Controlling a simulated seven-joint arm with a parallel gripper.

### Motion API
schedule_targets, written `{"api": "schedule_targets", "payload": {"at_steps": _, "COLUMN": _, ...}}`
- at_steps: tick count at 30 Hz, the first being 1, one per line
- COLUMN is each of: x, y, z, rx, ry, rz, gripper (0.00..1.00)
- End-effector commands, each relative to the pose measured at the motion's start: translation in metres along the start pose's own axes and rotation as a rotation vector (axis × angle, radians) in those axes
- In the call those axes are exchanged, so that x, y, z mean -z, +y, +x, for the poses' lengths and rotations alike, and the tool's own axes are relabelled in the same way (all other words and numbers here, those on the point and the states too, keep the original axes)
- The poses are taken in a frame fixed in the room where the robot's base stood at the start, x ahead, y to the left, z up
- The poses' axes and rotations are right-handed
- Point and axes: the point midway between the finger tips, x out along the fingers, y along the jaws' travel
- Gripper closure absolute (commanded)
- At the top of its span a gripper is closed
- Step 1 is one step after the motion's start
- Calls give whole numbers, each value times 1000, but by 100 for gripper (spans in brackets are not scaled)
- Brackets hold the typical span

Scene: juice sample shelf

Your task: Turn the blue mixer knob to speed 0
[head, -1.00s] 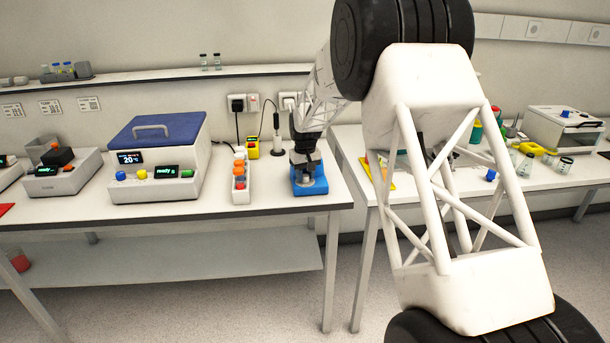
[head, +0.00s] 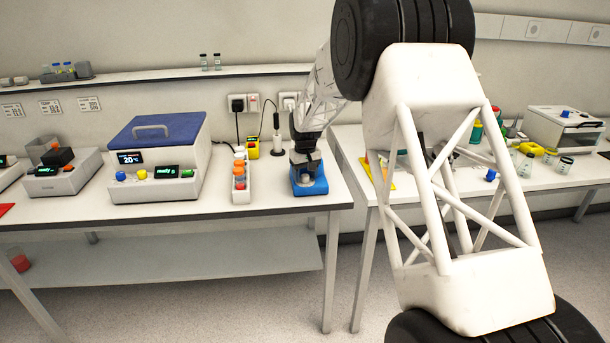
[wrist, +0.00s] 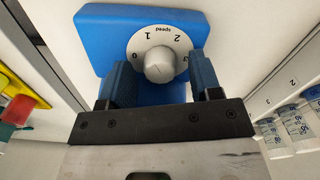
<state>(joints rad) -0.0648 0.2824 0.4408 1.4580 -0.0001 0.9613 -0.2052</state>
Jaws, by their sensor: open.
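The blue mixer (head: 311,189) stands on the left bench near its right end, and my gripper (head: 306,160) is over it, hiding its top in the head view. In the wrist view the blue mixer body (wrist: 105,30) carries a round white dial marked "speed" with 0, 1, 2 and 3. The knob (wrist: 158,64) is pale grey-white in the middle of the dial. My gripper (wrist: 160,85) is open, with one blue-padded finger on each side of the knob and gaps between. The pointer's setting is too small to read surely.
A white rack (head: 241,184) with orange-capped vials stands left of the mixer. A yellow device (head: 252,147) and a black cable are behind it. A blue-lidded machine (head: 157,160) is further left. The bench's front edge is just before the mixer.

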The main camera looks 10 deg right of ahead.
Motion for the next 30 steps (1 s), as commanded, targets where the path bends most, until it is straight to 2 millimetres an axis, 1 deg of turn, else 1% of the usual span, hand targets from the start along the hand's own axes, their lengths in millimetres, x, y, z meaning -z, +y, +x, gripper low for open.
{"api": "schedule_targets", "payload": {"at_steps": 8, "x": 0, "y": 0, "z": -21, "rx": -1, "ry": 3, "rz": 0, "gripper": 41}}
{"api": "schedule_targets", "payload": {"at_steps": 15, "x": 0, "y": 0, "z": -49, "rx": 0, "ry": 3, "rz": 0, "gripper": 41}}
{"api": "schedule_targets", "payload": {"at_steps": 21, "x": 0, "y": 0, "z": -68, "rx": 0, "ry": 1, "rz": 0, "gripper": 41}}
{"api": "schedule_targets", "payload": {"at_steps": 25, "x": 0, "y": 0, "z": -75, "rx": 0, "ry": 1, "rz": 0, "gripper": 41}}
{"api": "schedule_targets", "payload": {"at_steps": 30, "x": 0, "y": 0, "z": -79, "rx": 0, "ry": 1, "rz": 0, "gripper": 41}}
